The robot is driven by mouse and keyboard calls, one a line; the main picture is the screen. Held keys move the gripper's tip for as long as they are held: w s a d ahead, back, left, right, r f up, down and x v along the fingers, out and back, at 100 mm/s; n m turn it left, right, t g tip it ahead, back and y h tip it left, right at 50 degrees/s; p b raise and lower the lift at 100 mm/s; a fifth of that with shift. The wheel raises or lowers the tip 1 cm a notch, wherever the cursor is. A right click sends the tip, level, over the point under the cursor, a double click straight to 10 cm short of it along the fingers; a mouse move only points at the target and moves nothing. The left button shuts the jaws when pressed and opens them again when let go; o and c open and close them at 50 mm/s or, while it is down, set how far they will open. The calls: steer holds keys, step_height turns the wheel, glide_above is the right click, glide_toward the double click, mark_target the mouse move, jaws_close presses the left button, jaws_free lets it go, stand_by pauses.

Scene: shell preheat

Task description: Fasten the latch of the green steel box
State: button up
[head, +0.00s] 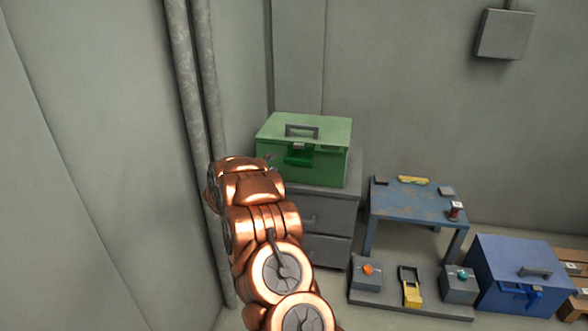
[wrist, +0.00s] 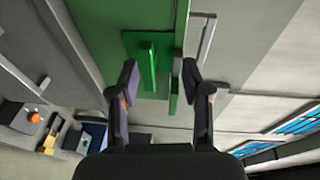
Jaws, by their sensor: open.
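The green steel box (head: 325,167) stands on a grey drawer cabinet, and its lid looks shut. A grey handle (head: 302,128) is on top, and the green latch (head: 298,158) is on the front. I cannot tell from the head view whether the latch is fastened. In the wrist view the green latch (wrist: 153,55) stands out from its plate just ahead of my gripper (wrist: 160,76), roughly between the fingertips. My gripper is open and holds nothing. In the head view my arm hides most of the gripper.
The grey drawer cabinet (head: 325,222) bears the box. To the right are a blue table (head: 412,200) with small items, a low grey platform (head: 412,302) with button boxes, and a blue box (head: 520,272). Pipes (head: 190,80) run up the wall left of my arm.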

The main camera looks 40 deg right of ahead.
mark_target(296, 163)
steer(key=shift+s+d+f+m+g+h+b, duration=0.3)
steer(key=shift+d+f+m+g, duration=0.2)
steer(key=shift+d, duration=1.4)
steer(key=shift+s+d+f+m+g+h+b, duration=0.3)
steer(key=shift+d+f+g, duration=0.2)
steer(key=shift+d, duration=1.4)
steer(key=shift+s+d+f+m+g+h+b, duration=0.2)
steer(key=shift+d+f+m+g+h, duration=0.3)
steer(key=shift+d, duration=1.4)
steer(key=shift+c, duration=0.3)
steer(key=shift+f, duration=0.1)
jaws_close()
